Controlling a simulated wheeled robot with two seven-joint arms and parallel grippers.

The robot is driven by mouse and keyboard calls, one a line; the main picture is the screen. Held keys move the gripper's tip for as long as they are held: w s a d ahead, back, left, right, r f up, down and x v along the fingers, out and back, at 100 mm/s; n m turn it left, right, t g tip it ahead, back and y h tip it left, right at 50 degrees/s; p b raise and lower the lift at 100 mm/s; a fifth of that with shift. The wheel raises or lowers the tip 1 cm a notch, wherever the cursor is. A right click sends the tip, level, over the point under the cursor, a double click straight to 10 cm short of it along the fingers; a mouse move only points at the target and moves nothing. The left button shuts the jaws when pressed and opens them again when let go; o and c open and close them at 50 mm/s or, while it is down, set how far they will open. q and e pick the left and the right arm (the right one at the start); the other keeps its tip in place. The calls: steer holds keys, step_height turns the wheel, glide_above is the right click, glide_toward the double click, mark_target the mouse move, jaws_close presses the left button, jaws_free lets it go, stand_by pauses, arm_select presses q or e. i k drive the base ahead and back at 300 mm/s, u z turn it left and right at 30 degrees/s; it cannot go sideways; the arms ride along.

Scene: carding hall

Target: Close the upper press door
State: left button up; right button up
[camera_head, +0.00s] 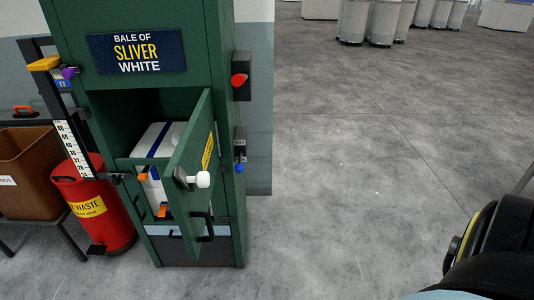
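The green press (150,85) stands left of centre under a "BALE OF SLIVER WHITE" sign. Its upper door (193,148) is open, swung outward at an angle in front of the opening. The door carries a yellow label and a white knob (203,180). Through the gap beside the door, a white bale with a blue stripe (157,141) shows inside; the door hides part of it. Neither my left nor my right gripper is in view. A black rounded part at the lower right seems to be mine.
A red waste bin (97,205) stands close to the press's left, beside a brown box (32,172) on a dark stand. Red (239,80) and blue (240,168) knobs stick out on the press's right side. Grey floor (360,170) to the right is clear; pale cans stand far back.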

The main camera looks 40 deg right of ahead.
mark_target(196, 151)
steer(key=z, duration=0.8)
steer(key=i, duration=0.5)
